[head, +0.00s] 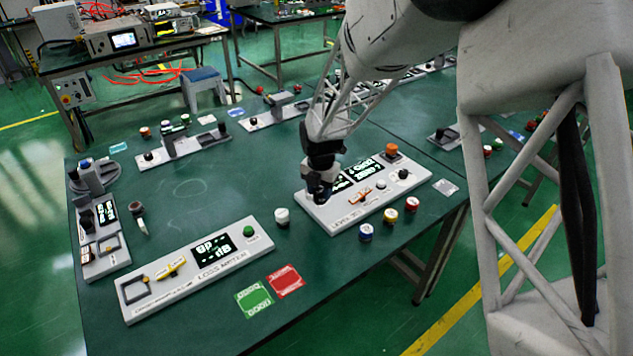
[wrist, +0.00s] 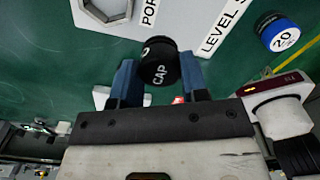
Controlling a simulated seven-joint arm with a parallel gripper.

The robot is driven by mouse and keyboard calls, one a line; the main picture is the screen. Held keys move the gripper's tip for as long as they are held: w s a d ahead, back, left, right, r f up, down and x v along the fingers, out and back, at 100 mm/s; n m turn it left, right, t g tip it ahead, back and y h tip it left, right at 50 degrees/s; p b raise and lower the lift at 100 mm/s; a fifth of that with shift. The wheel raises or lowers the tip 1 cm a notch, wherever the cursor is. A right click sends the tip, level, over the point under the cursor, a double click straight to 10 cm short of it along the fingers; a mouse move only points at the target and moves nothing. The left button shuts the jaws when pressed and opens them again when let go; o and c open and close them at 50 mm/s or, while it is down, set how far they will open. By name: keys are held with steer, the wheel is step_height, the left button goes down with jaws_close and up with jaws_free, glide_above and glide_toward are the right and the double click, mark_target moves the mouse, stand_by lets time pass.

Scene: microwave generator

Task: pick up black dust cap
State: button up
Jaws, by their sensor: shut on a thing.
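The black dust cap (wrist: 159,62), with white "CAP" lettering, sits between the two blue fingers of my gripper (wrist: 158,75) in the wrist view. The fingers are shut on its sides. In the head view, my gripper (head: 320,190) is low over the left end of the white panel (head: 345,217) that has a black display and an orange knob. There the cap cannot be told apart from the dark fingers. Whether the cap touches the panel is not clear.
A loss meter panel (head: 208,278) lies at front left. Near my gripper on the green table stand a white cap (head: 282,217), a blue one (head: 366,232), a yellow one (head: 391,216) and a red one (head: 411,204). Green (head: 254,299) and red cards (head: 285,281) lie at the front.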

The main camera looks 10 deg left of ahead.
steer(key=s+d, duration=0.3)
steer(key=s, duration=0.5)
steer(key=shift+d+r, duration=0.25)
steer(key=shift+r, duration=0.15)
steer(key=shift+s, duration=0.15)
steer(key=shift+d, duration=0.1)
stand_by(0.3)
steer(key=w+d+m, duration=0.1)
steer(key=w+d, duration=0.1)
steer(key=d, duration=0.3)
steer(key=w+d+m, duration=0.2)
steer(key=w+d, duration=0.1)
steer(key=d, duration=0.2)
steer(key=w+d+f+m, duration=0.1)
steer(key=w+d, duration=0.2)
steer(key=d, duration=0.3)
steer(key=shift+w, duration=0.2)
steer(key=w+d+m, duration=0.1)
steer(key=d+m, duration=0.1)
steer(key=d, duration=0.7)
steer(key=w+d+m, duration=0.2)
steer(key=d+m, duration=0.1)
steer(key=d, duration=0.7)
steer(key=shift+w+f, duration=0.3)
steer(key=shift+f, duration=0.15)
steer(key=shift+w, duration=0.1)
